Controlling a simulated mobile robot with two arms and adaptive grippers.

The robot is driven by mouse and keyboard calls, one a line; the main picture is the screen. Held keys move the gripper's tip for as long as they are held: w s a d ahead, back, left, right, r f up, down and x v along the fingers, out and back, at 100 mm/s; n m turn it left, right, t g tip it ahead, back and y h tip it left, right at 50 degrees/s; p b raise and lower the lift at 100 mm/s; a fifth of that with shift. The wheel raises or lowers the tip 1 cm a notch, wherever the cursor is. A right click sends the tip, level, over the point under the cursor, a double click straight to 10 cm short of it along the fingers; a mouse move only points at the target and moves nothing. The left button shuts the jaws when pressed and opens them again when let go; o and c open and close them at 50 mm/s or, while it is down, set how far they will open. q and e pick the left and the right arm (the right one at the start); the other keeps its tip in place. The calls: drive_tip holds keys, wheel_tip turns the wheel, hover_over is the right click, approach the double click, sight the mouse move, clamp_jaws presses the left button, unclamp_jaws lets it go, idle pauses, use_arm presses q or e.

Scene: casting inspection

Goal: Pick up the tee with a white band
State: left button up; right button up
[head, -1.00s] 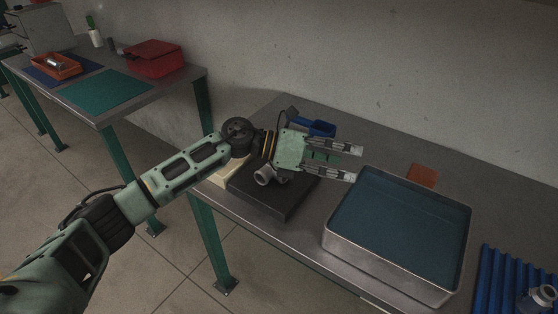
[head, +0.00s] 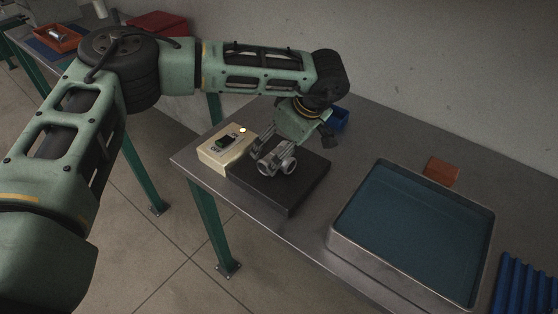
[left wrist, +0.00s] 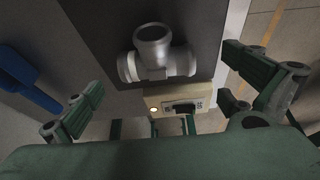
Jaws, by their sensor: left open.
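A grey metal tee (head: 287,166) sits on a black block (head: 305,193) on the near table. My right gripper is not in view.
A beige switch box (head: 222,152) with a lit button stands left of the block. A blue object (head: 340,118) lies behind the gripper. A large blue-lined tray (head: 410,225), an orange-brown square (head: 442,171) and a ribbed blue rack (head: 525,285) are to the right.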

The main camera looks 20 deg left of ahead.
use_arm(q)
drive_tip(key=b+x, duration=0.2)
drive_tip(key=x, duration=0.2)
drive_tip(key=shift+w+d+f, duration=0.1)
drive_tip(key=shift+w+f, duration=0.05)
drive_tip(key=shift+w, duration=0.05)
drive_tip(key=shift+f, duration=0.2)
drive_tip(key=shift+r, duration=0.1)
drive_tip(key=shift+c, duration=0.5)
drive_tip(key=c, duration=1.5)
drive_tip(key=shift+w, duration=0.1)
drive_tip(key=shift+c, duration=1)
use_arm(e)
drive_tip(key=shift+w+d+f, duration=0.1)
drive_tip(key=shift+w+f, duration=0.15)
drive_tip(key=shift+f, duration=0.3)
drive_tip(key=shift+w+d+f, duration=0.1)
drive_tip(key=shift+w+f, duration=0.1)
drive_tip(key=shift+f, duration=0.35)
